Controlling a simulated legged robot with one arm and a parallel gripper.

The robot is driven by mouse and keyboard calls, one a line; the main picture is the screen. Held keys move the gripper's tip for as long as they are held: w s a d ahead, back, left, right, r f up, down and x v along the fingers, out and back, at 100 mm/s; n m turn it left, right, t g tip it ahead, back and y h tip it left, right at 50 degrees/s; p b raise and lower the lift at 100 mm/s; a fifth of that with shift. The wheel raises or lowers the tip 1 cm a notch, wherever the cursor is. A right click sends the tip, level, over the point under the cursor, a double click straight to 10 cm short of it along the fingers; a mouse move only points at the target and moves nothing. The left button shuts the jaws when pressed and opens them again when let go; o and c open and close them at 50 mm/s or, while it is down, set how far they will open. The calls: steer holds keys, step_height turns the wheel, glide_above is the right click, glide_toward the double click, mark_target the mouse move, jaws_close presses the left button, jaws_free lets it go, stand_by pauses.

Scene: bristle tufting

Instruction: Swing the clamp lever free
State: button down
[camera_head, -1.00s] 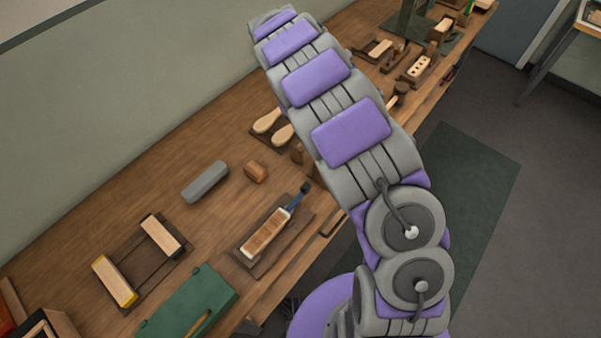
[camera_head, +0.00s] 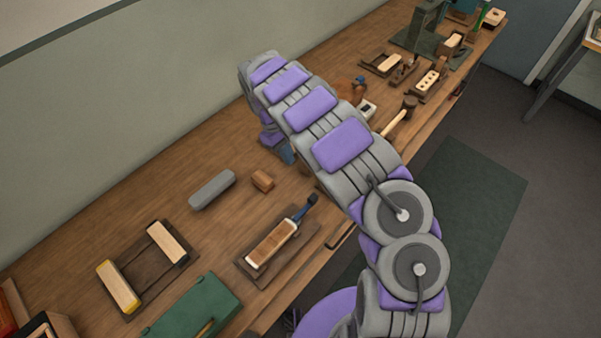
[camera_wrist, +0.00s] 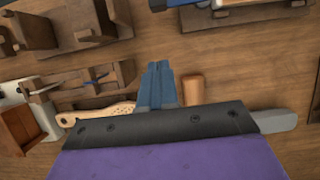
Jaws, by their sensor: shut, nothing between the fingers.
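The clamp lever (camera_head: 308,204), dark with a blue part, sticks out at the right end of a dark wooden fixture (camera_head: 250,272) near the bench's front edge. A pale brush block (camera_head: 271,243) lies in the fixture. In the wrist view a blue and dark piece that looks like the lever (camera_wrist: 172,4) is cut off at the top edge. My gripper (camera_wrist: 160,66) has its blue fingers together, empty, over the bench and apart from the lever. In the head view its tips (camera_head: 287,154) show partly behind my arm, on the far side of the fixture.
A small wooden block (camera_head: 262,180) and a grey bar (camera_head: 212,189) lie near my gripper. A wooden paddle (camera_wrist: 100,112) is left of the fingers in the wrist view. A two-block frame (camera_head: 145,262) and a green case (camera_head: 196,306) stand left. Bare bench lies between.

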mark_target(304, 209)
steer(key=b+x, duration=0.2)
steer(key=x, duration=0.7)
steer(key=shift+s+d+f, duration=0.1)
steer(key=shift+d+f, duration=0.05)
steer(key=shift+f, duration=0.1)
steer(key=shift+s+d, duration=0.2)
steer(key=shift+d, duration=0.1)
steer(key=shift+s+d, duration=0.5)
steer(key=shift+s, duration=0.1)
steer(key=shift+s+d, duration=0.2)
steer(key=shift+s, duration=0.35)
steer(key=shift+d, duration=0.2)
steer(key=shift+d, duration=0.1)
